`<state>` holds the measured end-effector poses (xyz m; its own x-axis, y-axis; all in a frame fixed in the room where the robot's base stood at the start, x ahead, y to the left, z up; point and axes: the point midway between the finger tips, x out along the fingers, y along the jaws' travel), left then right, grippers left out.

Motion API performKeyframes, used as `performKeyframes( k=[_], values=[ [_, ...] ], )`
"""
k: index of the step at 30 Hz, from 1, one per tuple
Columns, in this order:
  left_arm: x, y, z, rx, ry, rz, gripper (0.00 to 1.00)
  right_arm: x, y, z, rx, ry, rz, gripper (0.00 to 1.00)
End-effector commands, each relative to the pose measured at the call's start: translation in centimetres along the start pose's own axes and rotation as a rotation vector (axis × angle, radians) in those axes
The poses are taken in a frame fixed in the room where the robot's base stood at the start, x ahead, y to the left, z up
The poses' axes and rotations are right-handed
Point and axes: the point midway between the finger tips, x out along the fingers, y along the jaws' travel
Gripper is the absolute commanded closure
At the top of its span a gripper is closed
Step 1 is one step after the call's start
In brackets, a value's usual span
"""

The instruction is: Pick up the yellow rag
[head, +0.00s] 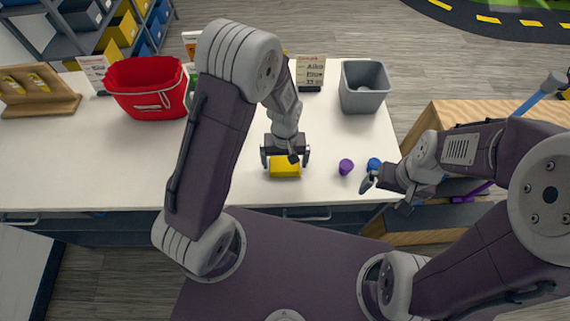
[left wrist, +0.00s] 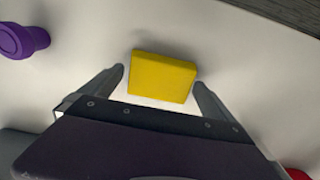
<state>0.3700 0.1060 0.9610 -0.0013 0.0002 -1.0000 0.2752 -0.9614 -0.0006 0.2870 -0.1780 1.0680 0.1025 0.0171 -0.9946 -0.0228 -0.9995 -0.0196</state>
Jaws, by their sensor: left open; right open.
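The yellow rag (head: 284,169) looks like a folded yellow block lying flat on the white table near its front edge. My left gripper (head: 285,160) is directly above it, pointing down. In the left wrist view the rag (left wrist: 161,77) sits between the two spread fingers of my left gripper (left wrist: 160,85), with a gap on each side. The left gripper is open and holds nothing. My right gripper (head: 372,184) is open and empty at the table's front right edge, close to a small blue object (head: 374,164).
A purple object (head: 346,167) stands right of the rag and shows in the left wrist view (left wrist: 22,41). A red basket (head: 147,88), a wooden stand (head: 36,92), a grey bin (head: 364,87) and a sign (head: 310,71) stand farther back. The table's left front is clear.

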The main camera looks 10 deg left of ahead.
Motion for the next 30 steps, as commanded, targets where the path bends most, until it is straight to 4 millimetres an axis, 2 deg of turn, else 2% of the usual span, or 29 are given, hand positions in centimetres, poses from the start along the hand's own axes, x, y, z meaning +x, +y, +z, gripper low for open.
performKeyframes(
  k=[4,9,19,23,26,30],
  values=[
    [0.0,0.0,0.0,0.000,0.001,0.000,0.00,0.0,0.0,0.0,0.000,0.000,0.000,0.00],
    [0.0,0.0,0.0,0.000,0.001,0.000,0.47,0.0,0.0,0.0,0.000,0.000,0.000,0.00],
    [-0.5,0.0,-0.1,0.000,0.002,0.001,0.49,0.1,0.0,0.0,0.000,0.000,0.000,0.00],
    [-2.0,0.1,-0.1,0.000,0.004,0.003,0.49,0.3,0.0,0.0,0.000,0.000,0.000,0.00],
    [-4.0,0.1,-0.2,0.000,0.007,0.004,0.49,0.6,0.0,0.1,0.000,0.000,0.000,0.00],
    [-5.8,3.1,0.6,0.007,0.005,0.003,0.49,1.0,0.0,0.1,0.000,0.000,0.000,0.00]
  ],
)
